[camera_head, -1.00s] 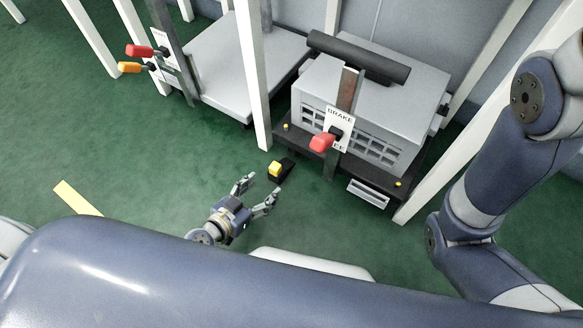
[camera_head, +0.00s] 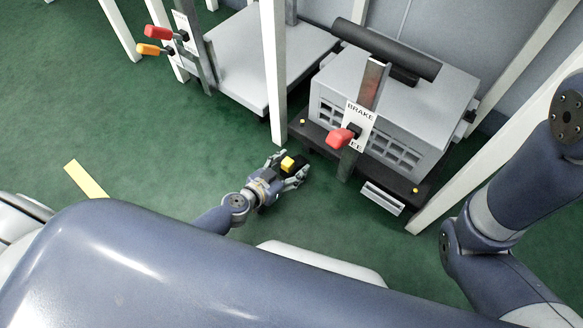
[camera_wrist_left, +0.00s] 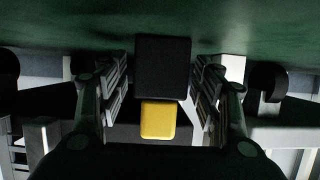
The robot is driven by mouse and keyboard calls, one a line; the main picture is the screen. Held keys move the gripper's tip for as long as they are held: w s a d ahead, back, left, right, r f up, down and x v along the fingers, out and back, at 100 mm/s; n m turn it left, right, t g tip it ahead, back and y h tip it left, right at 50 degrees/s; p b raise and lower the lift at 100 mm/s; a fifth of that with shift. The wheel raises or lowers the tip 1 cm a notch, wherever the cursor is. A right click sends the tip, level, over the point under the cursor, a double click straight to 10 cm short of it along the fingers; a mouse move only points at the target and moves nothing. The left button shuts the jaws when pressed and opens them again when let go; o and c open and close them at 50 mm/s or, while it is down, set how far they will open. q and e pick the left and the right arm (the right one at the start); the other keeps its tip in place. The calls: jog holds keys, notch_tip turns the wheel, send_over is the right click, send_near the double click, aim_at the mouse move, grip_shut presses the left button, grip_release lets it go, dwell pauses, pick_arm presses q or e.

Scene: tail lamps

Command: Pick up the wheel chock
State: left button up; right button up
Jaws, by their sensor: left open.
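The wheel chock, black with a yellow block on it, is on the green floor beside the cart's near corner. In the head view its yellow part (camera_head: 288,163) shows between the fingers of my left gripper (camera_head: 290,170). In the left wrist view the chock (camera_wrist_left: 163,68) sits between the two open fingers of my left gripper (camera_wrist_left: 162,95). Part of the chock is hidden by the fingers in the head view. My right gripper is not in view.
A dark-based cart (camera_head: 385,172) with a grey box and a red brake lever (camera_head: 341,138) stands just behind the chock. A white post (camera_head: 274,75) rises at its left. A flat grey cart (camera_head: 258,75) stands farther left. Open green floor lies left, with a yellow strip (camera_head: 86,179).

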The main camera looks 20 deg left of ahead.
pick_arm(q)
jog(key=shift+w+d+f, duration=0.1)
jog(key=shift+w+f, duration=0.05)
jog(key=shift+w, duration=0.15)
jog(key=shift+c, duration=0.6)
jog(key=c, duration=1.1)
